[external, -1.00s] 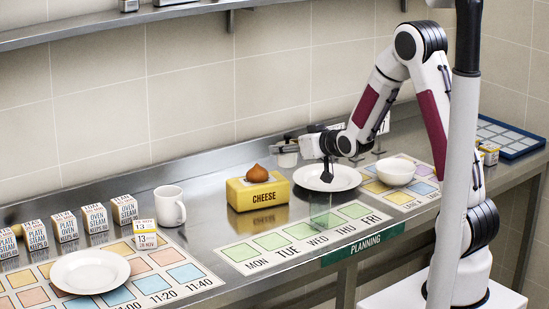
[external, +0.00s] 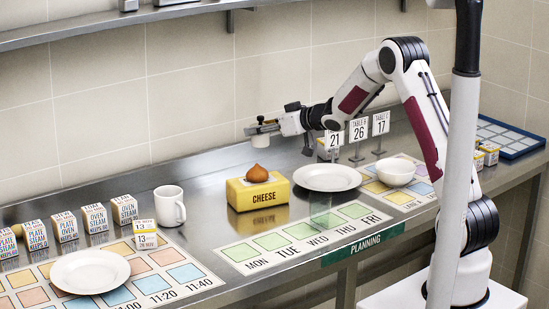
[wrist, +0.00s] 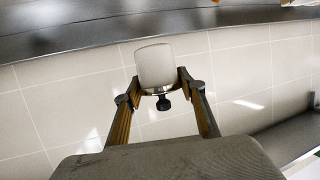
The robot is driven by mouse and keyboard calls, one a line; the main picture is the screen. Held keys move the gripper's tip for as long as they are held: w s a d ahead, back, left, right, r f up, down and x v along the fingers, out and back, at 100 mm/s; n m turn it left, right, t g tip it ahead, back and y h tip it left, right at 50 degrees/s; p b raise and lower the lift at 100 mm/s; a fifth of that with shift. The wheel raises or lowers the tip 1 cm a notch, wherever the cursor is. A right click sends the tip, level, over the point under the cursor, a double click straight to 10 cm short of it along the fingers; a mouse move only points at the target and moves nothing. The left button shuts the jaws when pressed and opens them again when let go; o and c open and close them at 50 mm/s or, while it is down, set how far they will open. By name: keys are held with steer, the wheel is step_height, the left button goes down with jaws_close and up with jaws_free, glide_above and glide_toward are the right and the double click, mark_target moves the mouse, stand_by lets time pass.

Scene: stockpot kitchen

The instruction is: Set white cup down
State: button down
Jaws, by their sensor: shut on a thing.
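My gripper (external: 264,127) is shut on a pale, cup-shaped thing, which I take to be the white cup (wrist: 155,62). In the wrist view it sits between the two fingertips. In the external view it is small and partly hidden by the fingers, held in the air well above the counter, behind and above the yellow cheese block. Another white mug (external: 169,206), with a handle, stands upright on the counter at the left, apart from my gripper.
The cheese block (external: 258,196) carries a round brown-orange item (external: 257,174). A white plate (external: 327,178), white bowl (external: 396,173) and number signs (external: 358,131) stand to the right. Several small boxes (external: 95,217) and a plate (external: 90,271) are at left. Bare counter (external: 212,190) lies between mug and cheese.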

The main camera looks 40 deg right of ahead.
steer(key=w+d+f+n+y, duration=0.1)
steer(key=w+d+f, duration=0.2)
steer(key=w+d, duration=0.4)
steer(key=shift+w+d+f, duration=0.3)
steer(key=shift+w+d, duration=0.1)
steer(key=shift+d, duration=0.35)
steer(key=shift+f, duration=0.1)
steer(key=shift+f, duration=3)
steer(key=shift+f, duration=0.15)
steer(key=shift+f, duration=1.75)
steer(key=shift+f, duration=0.1)
steer(key=c, duration=1.2)
jaws_free()
steer(key=shift+c, duration=0.2)
